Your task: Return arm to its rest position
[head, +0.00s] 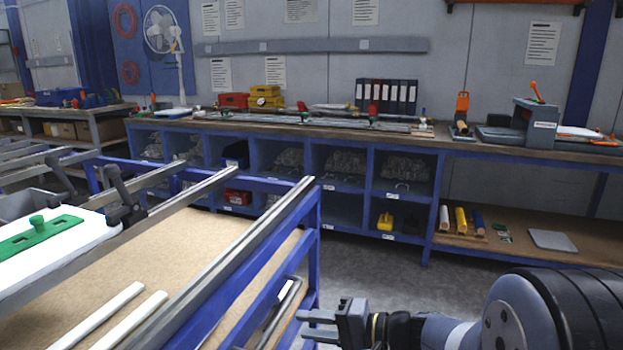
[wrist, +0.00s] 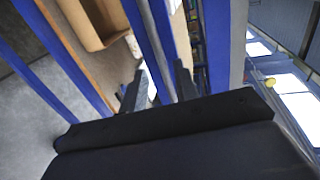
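My gripper (head: 318,326) shows at the bottom of the head view, low and beside the right end of the blue-framed work table (head: 313,215). Its two dark fingers point left and stand apart with a gap between them. In the wrist view the fingers of my gripper (wrist: 157,90) also show apart, with nothing seen held between them. My arm runs from the gripper to the lower right corner of the head view. The table's blue bars pass close by the fingers in the wrist view.
A white board with a green part (head: 38,235) lies on rails at the left. White tubes (head: 125,320) lie on the table's lower board. A long blue shelf bench (head: 345,160) lines the wall. Grey floor (head: 375,270) between table and bench is clear.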

